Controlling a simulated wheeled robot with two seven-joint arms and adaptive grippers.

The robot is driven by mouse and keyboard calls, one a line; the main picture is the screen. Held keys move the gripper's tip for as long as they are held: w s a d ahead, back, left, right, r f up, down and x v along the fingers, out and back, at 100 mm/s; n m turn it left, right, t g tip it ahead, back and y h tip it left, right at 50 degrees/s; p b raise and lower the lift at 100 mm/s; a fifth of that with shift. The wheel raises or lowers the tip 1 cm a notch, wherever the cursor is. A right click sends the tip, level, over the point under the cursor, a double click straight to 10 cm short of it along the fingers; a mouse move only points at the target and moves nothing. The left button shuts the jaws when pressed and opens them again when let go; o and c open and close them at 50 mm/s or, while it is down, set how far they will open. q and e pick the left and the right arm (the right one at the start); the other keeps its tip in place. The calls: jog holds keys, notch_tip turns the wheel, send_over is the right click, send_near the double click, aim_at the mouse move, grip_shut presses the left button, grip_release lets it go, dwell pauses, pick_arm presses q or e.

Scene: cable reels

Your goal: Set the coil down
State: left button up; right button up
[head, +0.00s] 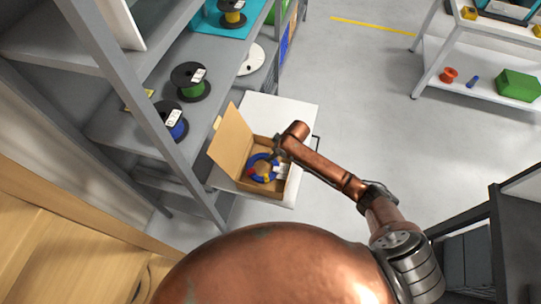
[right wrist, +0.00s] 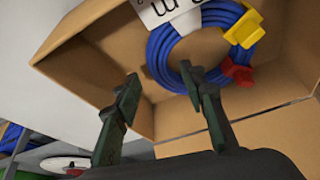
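The blue coil (head: 257,175) lies inside an open cardboard box (head: 241,186) in the head view. In the right wrist view the coil (right wrist: 165,62) has a yellow plug, a red plug and a white label. My right gripper (right wrist: 160,80) is open, its two fingers apart with nothing between them. One fingertip overlaps the lower edge of the coil in this view; I cannot tell if it touches. In the head view my right gripper (head: 279,152) is over the box's far right side, partly hidden by its own arm. My left gripper is not in view.
The box stands on a white-topped table (head: 290,112), its flap raised at the left. A grey shelf (head: 222,68) beside it holds several spools, including a green one (head: 190,83) and a blue one (head: 171,120). Open floor (head: 370,90) lies to the right, before another white shelf unit.

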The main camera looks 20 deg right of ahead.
jog(key=p+v, duration=0.1)
jog(key=v, duration=0.8)
jog(key=shift+p, duration=0.4)
dwell(0.6)
